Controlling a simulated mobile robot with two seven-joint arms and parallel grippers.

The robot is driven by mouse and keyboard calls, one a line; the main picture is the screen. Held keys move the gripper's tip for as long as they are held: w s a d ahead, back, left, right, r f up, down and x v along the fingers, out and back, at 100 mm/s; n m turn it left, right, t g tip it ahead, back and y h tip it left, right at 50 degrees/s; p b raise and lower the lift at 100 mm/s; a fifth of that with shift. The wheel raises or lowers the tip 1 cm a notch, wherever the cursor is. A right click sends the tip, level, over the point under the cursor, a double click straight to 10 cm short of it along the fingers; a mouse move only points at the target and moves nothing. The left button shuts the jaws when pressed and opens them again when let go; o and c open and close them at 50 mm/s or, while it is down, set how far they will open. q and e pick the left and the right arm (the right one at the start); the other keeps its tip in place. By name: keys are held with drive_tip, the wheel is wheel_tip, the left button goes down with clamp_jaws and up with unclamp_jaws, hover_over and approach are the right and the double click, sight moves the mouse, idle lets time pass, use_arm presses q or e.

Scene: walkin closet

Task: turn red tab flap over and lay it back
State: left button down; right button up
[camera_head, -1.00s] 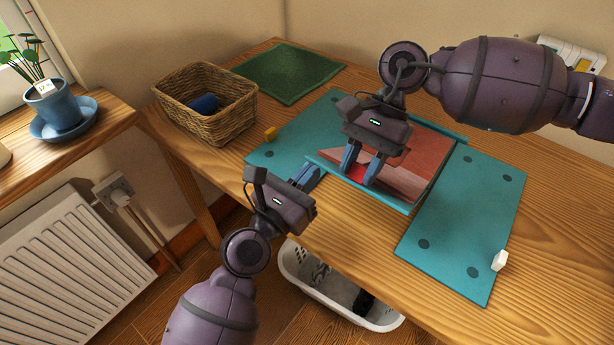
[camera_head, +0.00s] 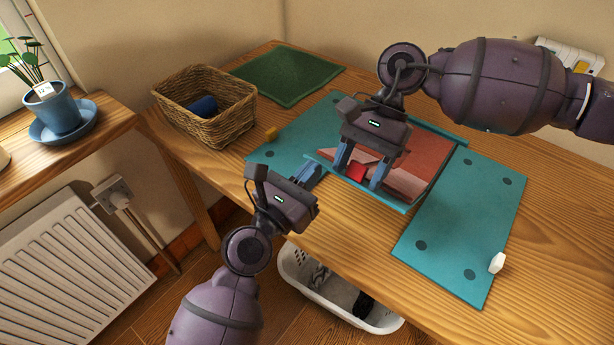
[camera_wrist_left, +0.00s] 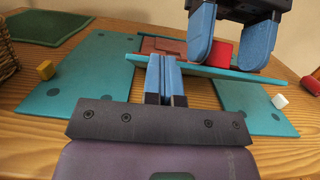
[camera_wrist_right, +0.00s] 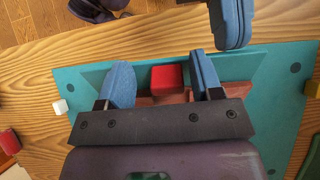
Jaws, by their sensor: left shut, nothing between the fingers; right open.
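The red tab (camera_head: 356,172) sits at the near left edge of a flap (camera_head: 426,165) with a reddish-brown and pink upper face and a teal border. The flap lies over the middle of a teal mat (camera_head: 464,215); its near edge appears slightly raised in the left wrist view (camera_wrist_left: 192,67). My right gripper (camera_head: 359,172) is open, with a finger on either side of the tab; the right wrist view shows the tab (camera_wrist_right: 167,77) between the fingers, with gaps. My left gripper (camera_head: 309,175) is shut and empty at the flap's near left corner.
A wicker basket (camera_head: 207,118) holding a blue item and a green cloth (camera_head: 288,74) are at the back left. A yellow block (camera_head: 271,133) and a white block (camera_head: 497,263) lie at the mat's outer edges. A white laundry basket (camera_head: 322,293) stands below the table's front edge.

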use_arm(q)
drive_tip(key=v, duration=1.1)
drive_tip(key=shift+b, duration=0.35)
use_arm(e)
drive_tip(key=w+v, duration=0.1)
drive_tip(key=v, duration=0.9)
drive_tip(key=shift+d+f, duration=0.2)
drive_tip(key=shift+d, duration=0.15)
use_arm(q)
drive_tip(key=shift+w, duration=0.1)
